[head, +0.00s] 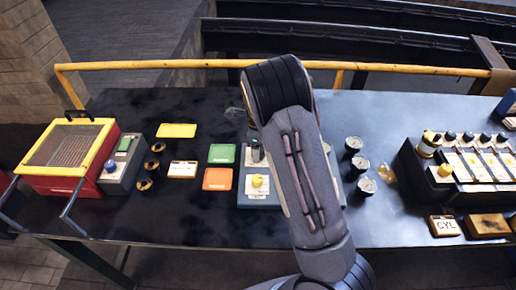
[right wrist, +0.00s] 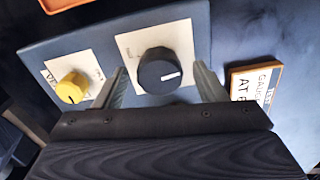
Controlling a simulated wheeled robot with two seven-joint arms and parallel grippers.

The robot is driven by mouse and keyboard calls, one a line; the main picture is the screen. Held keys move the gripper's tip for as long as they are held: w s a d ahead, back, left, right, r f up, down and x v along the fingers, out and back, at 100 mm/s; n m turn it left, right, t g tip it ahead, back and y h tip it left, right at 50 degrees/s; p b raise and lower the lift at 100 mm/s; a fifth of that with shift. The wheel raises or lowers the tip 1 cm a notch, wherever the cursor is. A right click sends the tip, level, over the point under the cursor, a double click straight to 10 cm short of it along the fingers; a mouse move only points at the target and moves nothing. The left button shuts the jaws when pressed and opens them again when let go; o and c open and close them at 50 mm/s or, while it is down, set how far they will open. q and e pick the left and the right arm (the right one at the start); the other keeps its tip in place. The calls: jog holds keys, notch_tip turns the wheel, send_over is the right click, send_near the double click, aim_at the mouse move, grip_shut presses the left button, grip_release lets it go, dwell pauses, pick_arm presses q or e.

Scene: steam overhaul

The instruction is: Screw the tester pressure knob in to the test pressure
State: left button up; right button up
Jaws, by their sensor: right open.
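The tester (head: 262,200) is a blue-grey box near the middle of the bench; my right arm covers its right part in the head view. In the right wrist view its panel (right wrist: 205,30) carries a black knob (right wrist: 154,78) with a white mark, on a white label too small to read. A yellow knob (right wrist: 72,87) sits to its left beside a label starting "VE"; it also shows in the head view (head: 257,181). My right gripper (right wrist: 160,68) is open, one finger on each side of the black knob, with no clear contact. My left gripper is not in view.
A tag reading "GAUGE" (right wrist: 262,72) lies right of the tester. Green (head: 222,153) and orange (head: 217,179) trays lie left of it. Several round gauges (head: 360,165) stand to the right. A red case (head: 65,185) and a valve rack (head: 450,205) stand at the ends.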

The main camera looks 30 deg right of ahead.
notch_tip(320, 180, up, 6)
jog(key=shift+r+b, duration=0.2)
jog(key=shift+b, duration=0.15)
jog(key=shift+r, duration=0.3)
